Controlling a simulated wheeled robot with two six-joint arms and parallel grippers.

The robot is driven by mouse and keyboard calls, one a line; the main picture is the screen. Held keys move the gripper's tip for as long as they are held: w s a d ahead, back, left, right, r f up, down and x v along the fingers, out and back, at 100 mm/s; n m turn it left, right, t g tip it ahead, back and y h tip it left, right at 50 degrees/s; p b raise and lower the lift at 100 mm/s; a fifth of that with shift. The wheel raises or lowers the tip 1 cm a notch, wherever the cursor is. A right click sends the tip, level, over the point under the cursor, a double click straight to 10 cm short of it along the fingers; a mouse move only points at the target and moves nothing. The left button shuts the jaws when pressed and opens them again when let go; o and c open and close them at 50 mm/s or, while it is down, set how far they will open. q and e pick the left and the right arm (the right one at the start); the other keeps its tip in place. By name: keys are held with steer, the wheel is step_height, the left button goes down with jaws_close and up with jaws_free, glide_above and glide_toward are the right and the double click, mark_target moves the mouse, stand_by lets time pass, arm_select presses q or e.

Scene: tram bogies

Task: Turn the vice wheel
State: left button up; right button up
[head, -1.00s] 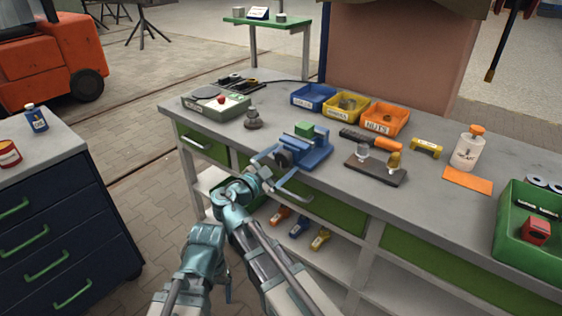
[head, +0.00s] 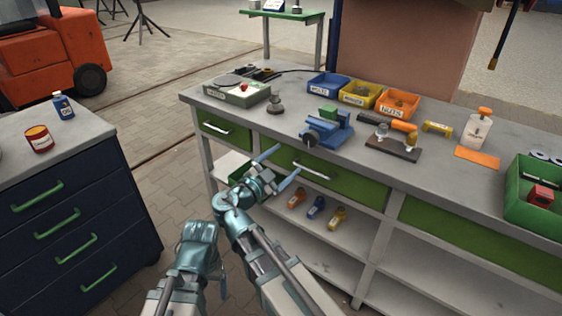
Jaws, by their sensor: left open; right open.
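The blue vice (head: 331,128) stands at the front edge of the grey workbench, with a green block (head: 328,112) at its jaws. Its dark vice wheel (head: 310,140) faces the front. My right gripper (head: 287,160) is open and empty, its two fingers spread and pointing toward the bench. It is in front of the bench, lower and to the left of the wheel, apart from it in the picture. My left gripper (head: 222,284) is low in front of the bench, mostly hidden by its own wrist; only a finger shows, far from the vice.
The workbench (head: 230,116) holds a dark base with fittings (head: 393,146) right of the vice and a grey weight (head: 275,105) to its left. Blue, yellow and orange bins stand behind. A drawer handle (head: 312,171) juts out below the vice. A dark cabinet (head: 80,200) stands left.

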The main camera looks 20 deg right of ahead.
mark_target(309, 141)
stand_by(0.4)
steer(key=w+d+m, duration=0.2)
steer(key=d+m, duration=0.1)
steer(key=m, duration=0.9)
steer(key=w+d+m, duration=0.3)
steer(key=d+m, duration=0.1)
steer(key=m, duration=0.8)
steer(key=w+d+m, duration=0.3)
steer(key=d+m, duration=0.1)
steer(key=m, duration=0.8)
steer(key=shift+w, duration=0.25)
